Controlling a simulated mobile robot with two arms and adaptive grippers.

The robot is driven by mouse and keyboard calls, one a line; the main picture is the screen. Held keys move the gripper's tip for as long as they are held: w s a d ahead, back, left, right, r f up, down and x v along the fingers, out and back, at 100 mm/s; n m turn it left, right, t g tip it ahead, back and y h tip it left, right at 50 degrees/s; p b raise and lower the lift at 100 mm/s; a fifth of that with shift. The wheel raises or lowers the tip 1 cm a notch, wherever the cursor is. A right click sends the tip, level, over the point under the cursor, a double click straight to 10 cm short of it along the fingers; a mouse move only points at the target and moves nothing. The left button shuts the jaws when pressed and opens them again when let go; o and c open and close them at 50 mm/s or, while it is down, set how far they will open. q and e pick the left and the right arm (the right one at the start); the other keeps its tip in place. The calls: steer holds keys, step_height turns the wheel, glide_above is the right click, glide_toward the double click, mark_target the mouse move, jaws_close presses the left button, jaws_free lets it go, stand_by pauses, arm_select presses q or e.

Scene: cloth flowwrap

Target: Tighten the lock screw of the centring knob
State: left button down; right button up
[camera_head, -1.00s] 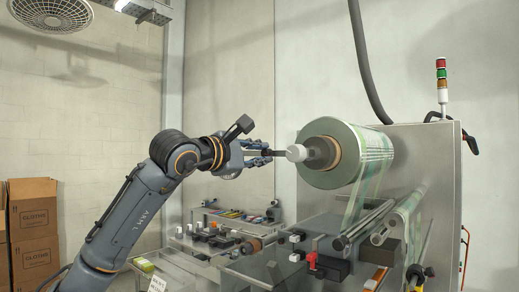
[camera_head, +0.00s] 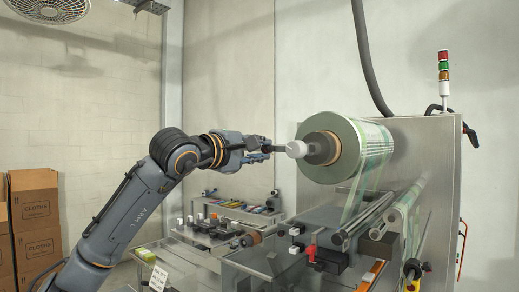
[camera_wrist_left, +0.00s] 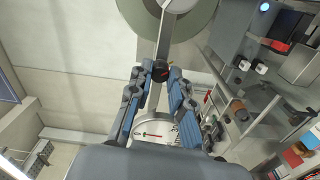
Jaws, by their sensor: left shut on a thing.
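The white centring knob (camera_head: 297,149) sits on the near end of the dark roll shaft (camera_head: 321,148). In the left wrist view the knob is partly cut off at the top (camera_wrist_left: 178,4). My left gripper (camera_head: 264,150) is just left of the knob. My right gripper is not in view.
The film roll (camera_head: 350,148) hangs on the wrapping machine (camera_head: 425,150), with film running down over rollers (camera_head: 365,222). Below stand benches with small parts (camera_head: 240,212). Cartons (camera_head: 36,225) are stacked at the left. The space above my arm is clear.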

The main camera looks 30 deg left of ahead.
arm_select(q)
steer(key=shift+f, duration=0.1)
steer(key=c, duration=1.2)
jaws_free()
steer(key=s, duration=1.2)
steer(key=shift+a, duration=0.45)
